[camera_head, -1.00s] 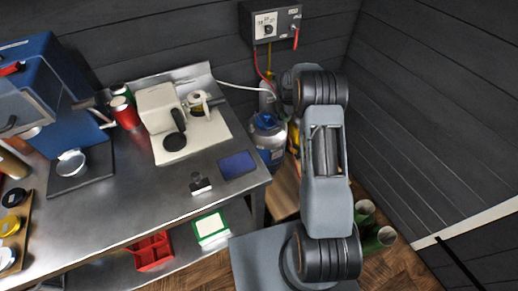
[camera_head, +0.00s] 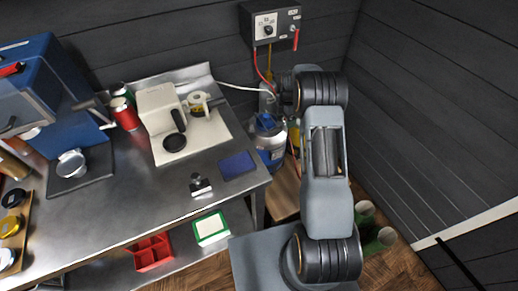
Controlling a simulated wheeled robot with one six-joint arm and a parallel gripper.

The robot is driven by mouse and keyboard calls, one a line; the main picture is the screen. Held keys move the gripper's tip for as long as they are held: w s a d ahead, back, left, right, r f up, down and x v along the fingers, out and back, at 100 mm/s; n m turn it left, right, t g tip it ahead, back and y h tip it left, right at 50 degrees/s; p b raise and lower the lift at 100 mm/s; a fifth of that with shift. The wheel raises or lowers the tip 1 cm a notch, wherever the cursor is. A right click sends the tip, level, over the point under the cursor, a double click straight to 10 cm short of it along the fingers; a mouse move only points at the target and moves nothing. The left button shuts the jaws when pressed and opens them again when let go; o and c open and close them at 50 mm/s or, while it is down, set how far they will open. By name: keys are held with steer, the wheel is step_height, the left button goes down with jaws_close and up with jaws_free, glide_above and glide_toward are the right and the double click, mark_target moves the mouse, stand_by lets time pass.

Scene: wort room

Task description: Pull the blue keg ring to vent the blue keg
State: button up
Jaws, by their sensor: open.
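My arm reaches over from the right, and my gripper (camera_head: 280,116) is at the keg's top, small and partly hidden by my own wrist. My gripper is open. The keg's ring is too small and covered to make out, and I cannot tell whether the fingers touch it.
The steel bench (camera_head: 110,213) fills the left, with a white machine (camera_head: 157,107) near the keg. A grey control box (camera_head: 270,24) hangs on the wall above, with a red hose running down. Green cylinders (camera_head: 379,239) stand on the floor at right.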

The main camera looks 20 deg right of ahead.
steer(key=shift+o, duration=0.5)
steer(key=shift+r, duration=0.15)
steer(key=shift+r+p, duration=1.75)
steer(key=shift+r, duration=1.05)
